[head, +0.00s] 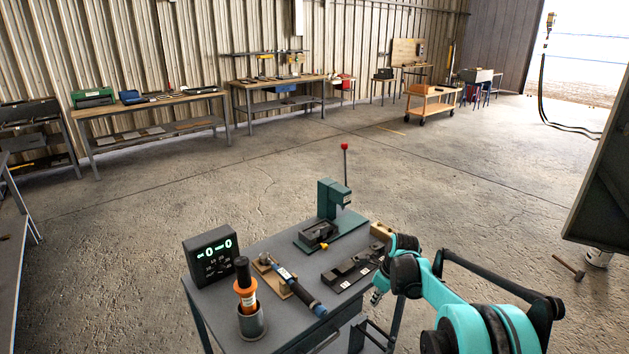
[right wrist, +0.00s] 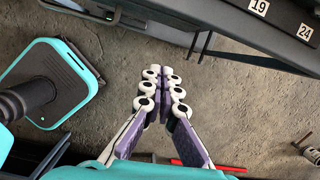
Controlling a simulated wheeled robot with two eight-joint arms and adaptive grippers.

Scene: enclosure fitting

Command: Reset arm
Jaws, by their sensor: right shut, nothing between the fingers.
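My right arm (head: 438,290) is teal and black and reaches in from the lower right in the head view. Its gripper (head: 377,294) is small there, at the right edge of the grey work table (head: 235,285). In the right wrist view the gripper (right wrist: 161,78) has its white-and-purple fingers drawn together at the tips, with nothing between them. Concrete floor shows beyond the fingertips, and the table's edge lies apart from them at the top. My left arm and gripper are not in view.
The table carries a green press (head: 328,205), a display box (head: 211,256), an orange-handled tool (head: 246,288) in a grey cup (head: 251,322), a black-handled tool (head: 298,288) and a dark fixture (head: 350,270). A hammer (head: 568,267) lies on the right. The floor behind the table is clear.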

